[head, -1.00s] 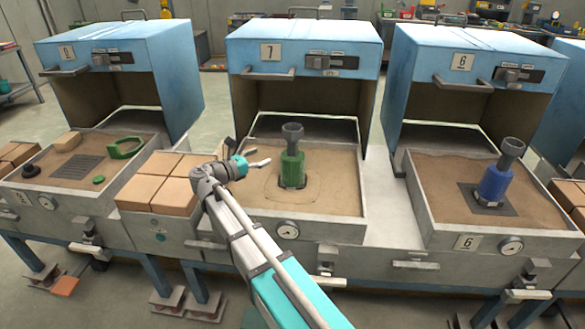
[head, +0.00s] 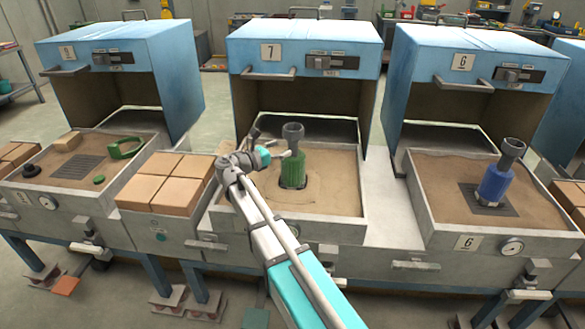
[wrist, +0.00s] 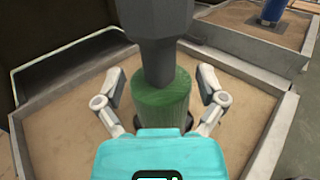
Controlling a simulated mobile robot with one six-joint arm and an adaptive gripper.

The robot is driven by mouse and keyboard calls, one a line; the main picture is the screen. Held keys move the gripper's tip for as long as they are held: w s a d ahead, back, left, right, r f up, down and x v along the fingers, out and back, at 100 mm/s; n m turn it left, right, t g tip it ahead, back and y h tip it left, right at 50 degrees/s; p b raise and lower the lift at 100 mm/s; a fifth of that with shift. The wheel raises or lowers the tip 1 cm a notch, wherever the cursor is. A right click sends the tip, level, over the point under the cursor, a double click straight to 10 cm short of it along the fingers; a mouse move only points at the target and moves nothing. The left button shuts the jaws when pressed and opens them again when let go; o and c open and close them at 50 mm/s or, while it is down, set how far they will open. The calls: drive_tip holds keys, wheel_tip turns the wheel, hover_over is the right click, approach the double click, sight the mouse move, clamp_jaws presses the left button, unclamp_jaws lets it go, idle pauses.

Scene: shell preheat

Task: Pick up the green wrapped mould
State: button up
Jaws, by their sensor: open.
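The green wrapped mould (head: 292,172) stands upright in the sand of the middle tray, under the hood marked 7, with a grey funnel-shaped cup (head: 293,133) on top. My gripper (head: 281,155) is at its left side in the head view, with the far finger partly hidden. In the wrist view the green mould (wrist: 161,98) stands between the two open fingers of my gripper (wrist: 162,122), one on each side. I see gaps beside the mould, and no clear contact. The teal gripper body hides the mould's lower part.
The middle sand tray (head: 340,232) has low grey walls around it. A blue mould (head: 495,184) with a grey cup stands in the right tray. Tan blocks (head: 165,183) sit left of the middle tray. The blue hood (head: 303,50) is raised behind.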

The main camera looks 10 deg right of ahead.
sight(289, 144)
drive_tip(key=shift+d, duration=0.1)
drive_tip(key=shift+x, duration=2.55)
drive_tip(key=shift+w, duration=0.15)
clamp_jaws()
